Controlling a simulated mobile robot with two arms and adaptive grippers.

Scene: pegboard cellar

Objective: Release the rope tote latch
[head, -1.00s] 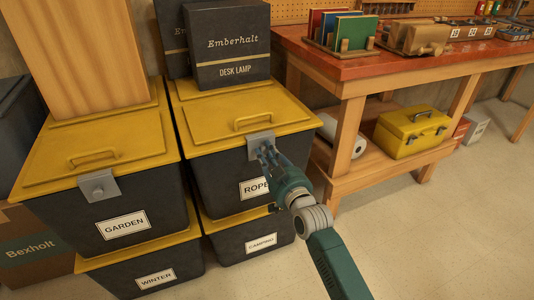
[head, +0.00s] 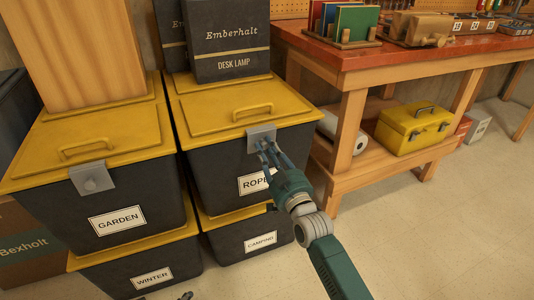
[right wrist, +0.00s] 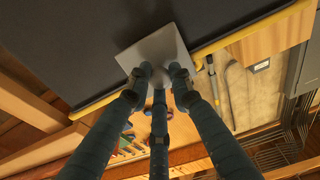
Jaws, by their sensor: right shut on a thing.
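The rope tote (head: 215,165) is a dark bin with a yellow lid (head: 225,105) and a ROPE label, partly covered by my gripper. Its grey latch plate (head: 258,132) sits at the lid's front edge; it also shows in the right wrist view (right wrist: 150,45). My right gripper (head: 265,150) is shut on the latch, its fingers around the knob below the plate (right wrist: 157,76). The fingers largely hide the knob. The lid looks closed. A small dark tip (head: 185,296) at the bottom edge may be my left gripper; its state is unclear.
A desk lamp box (head: 228,40) stands on the rope tote's lid. The garden tote (head: 150,185) is close on the left, with a wooden box (head: 82,50) on it. The camping tote (head: 235,240) is underneath. A workbench (head: 350,65) stands right; the floor in front is free.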

